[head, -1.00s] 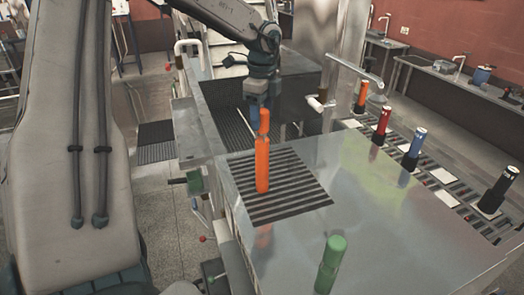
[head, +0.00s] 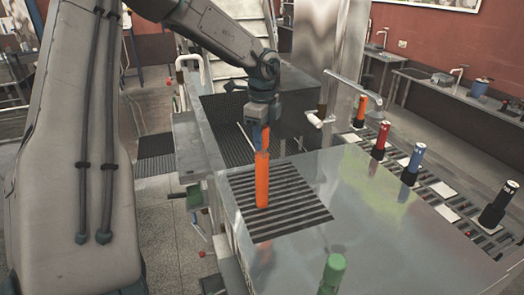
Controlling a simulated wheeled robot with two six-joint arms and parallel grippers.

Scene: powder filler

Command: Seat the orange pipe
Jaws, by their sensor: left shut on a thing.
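The orange pipe (head: 262,182) stands upright, its lower end over the black slatted mat (head: 290,215) on the metal table. My left gripper (head: 263,140) comes down from above and is shut on the narrower upper part of the pipe. Its blue fingers cover part of that upper section. I cannot tell whether the pipe's bottom touches the mat. My right gripper is not in view.
A green cylinder (head: 333,272) stands at the table's front. Orange (head: 361,108), red (head: 381,138), blue (head: 415,160) and black (head: 500,202) cylinders stand in a row at the right. A metal spout (head: 345,82) reaches over behind. The table's middle is bare.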

